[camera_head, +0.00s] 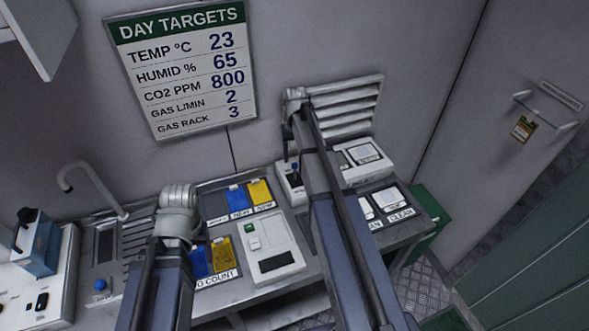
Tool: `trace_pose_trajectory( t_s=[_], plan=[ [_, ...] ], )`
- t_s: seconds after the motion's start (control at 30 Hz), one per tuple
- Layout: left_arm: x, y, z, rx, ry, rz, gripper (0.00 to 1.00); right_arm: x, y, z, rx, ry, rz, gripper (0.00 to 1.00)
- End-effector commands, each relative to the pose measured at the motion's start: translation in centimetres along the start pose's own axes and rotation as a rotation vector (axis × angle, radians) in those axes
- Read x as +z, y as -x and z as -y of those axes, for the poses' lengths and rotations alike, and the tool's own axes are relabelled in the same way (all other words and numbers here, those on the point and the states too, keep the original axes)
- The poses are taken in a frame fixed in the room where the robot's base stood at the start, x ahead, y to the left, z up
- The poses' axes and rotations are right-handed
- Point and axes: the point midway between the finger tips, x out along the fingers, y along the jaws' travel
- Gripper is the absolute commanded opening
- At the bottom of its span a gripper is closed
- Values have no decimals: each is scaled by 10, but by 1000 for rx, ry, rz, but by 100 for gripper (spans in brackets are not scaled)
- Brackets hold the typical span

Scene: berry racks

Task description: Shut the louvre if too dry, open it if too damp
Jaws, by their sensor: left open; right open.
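The louvre (350,108) is a pale slatted vent on the back wall, partly behind my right arm. Its slats look tilted with dark gaps, but I cannot tell its exact setting. The target board (184,68) on the wall reads HUMID % 65. I see no legible humidity reading. My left arm's joint is over the bench left of centre, and my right arm's joint is before the louvre. Both arms fold back toward the bottom edge; neither gripper's fingertips show.
The bench holds blue and yellow trays (259,192), a white device with a green button (268,252), a white box (363,162) and pads labelled CLEAN (392,197). A tag (523,128) hangs by the door handle.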

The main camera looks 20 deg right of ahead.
Motion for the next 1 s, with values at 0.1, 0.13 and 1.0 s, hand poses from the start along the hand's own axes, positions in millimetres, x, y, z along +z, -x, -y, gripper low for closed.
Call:
trace_pose_trajectory(
  t_s=[0.1,0.13,1.0],
  plan=[
    [-1,-18,-2,0,1,0,68,0,-18,0,0,0,0,59],
    [-1,-21,-2,0,1,0,68,0,-22,0,0,0,0,59],
    [-4,-67,-6,0,1,0,68,0,-67,0,0,1,0,45]
  ],
)
